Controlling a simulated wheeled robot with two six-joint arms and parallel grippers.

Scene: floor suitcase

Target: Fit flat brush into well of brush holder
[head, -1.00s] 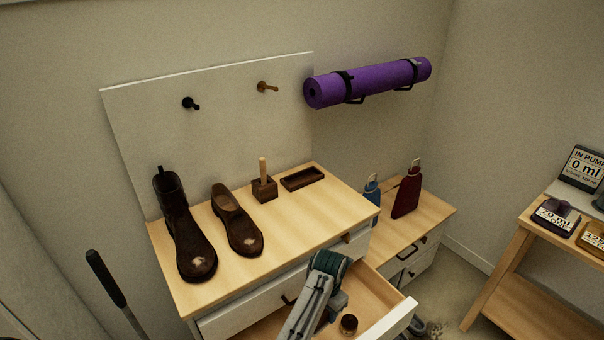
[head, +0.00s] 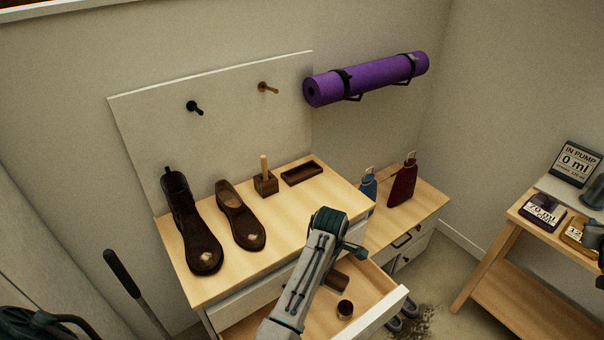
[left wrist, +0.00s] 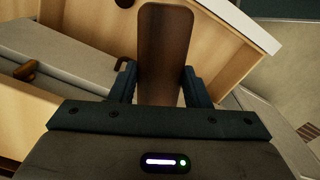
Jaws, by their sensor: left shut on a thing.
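The flat brush (left wrist: 165,45) is a dark brown flat wooden piece between the fingers of my left gripper (left wrist: 158,82) in the left wrist view. My left gripper is shut on it. In the head view the brush (head: 337,280) shows partly beside my left arm, above the open drawer. A shallow dark wooden tray with a long recess (head: 315,178), seemingly the brush holder, lies on the cabinet top near its back right. Beside it a dark block (head: 266,188) has a pale handle standing upright in it. The gripper is apart from both. My right gripper is not in view.
The open drawer (head: 385,318) holds a small dark round jar (head: 345,310). A boot (head: 188,230) and a shoe (head: 238,215) stand on the cabinet top's left. The top (head: 285,220) is bare in front of the tray. Two bottles stand on the lower cabinet to the right.

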